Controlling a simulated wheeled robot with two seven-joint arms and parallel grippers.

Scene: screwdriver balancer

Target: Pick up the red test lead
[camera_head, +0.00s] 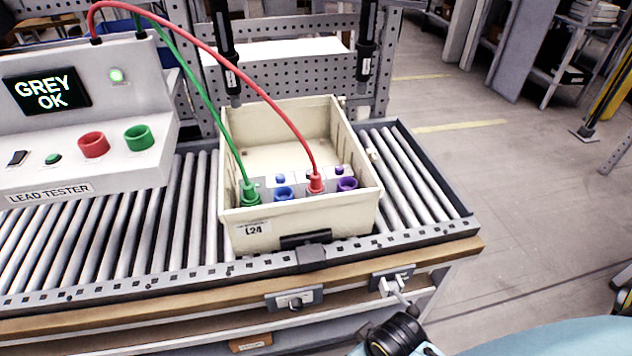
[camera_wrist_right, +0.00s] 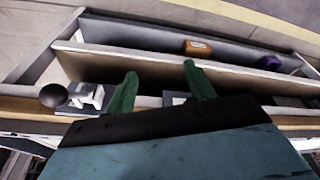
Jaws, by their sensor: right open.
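The red test lead (camera_head: 232,72) arches from the top of the lead tester (camera_head: 90,120) into a cream box (camera_head: 340,208). Its red plug (camera_head: 316,183) stands upright among sockets inside the box, to the right of a blue socket (camera_head: 284,193) and left of a purple one (camera_head: 347,185). A green lead (camera_head: 186,72) also runs from the tester to a green plug (camera_head: 249,194) in the box's left front corner. My right gripper (camera_wrist_right: 158,72) is open and empty in the right wrist view, facing shelves below the bench edge. My left gripper is out of view.
The box stands on a roller conveyor (camera_head: 190,215). Two dark hanging tools (camera_head: 367,40) (camera_head: 226,50) come down behind and over the box. The tester display (camera_head: 47,92) reads "GREY OK". A wooden edge (camera_head: 240,290) with metal brackets runs along the front. Floor at right is open.

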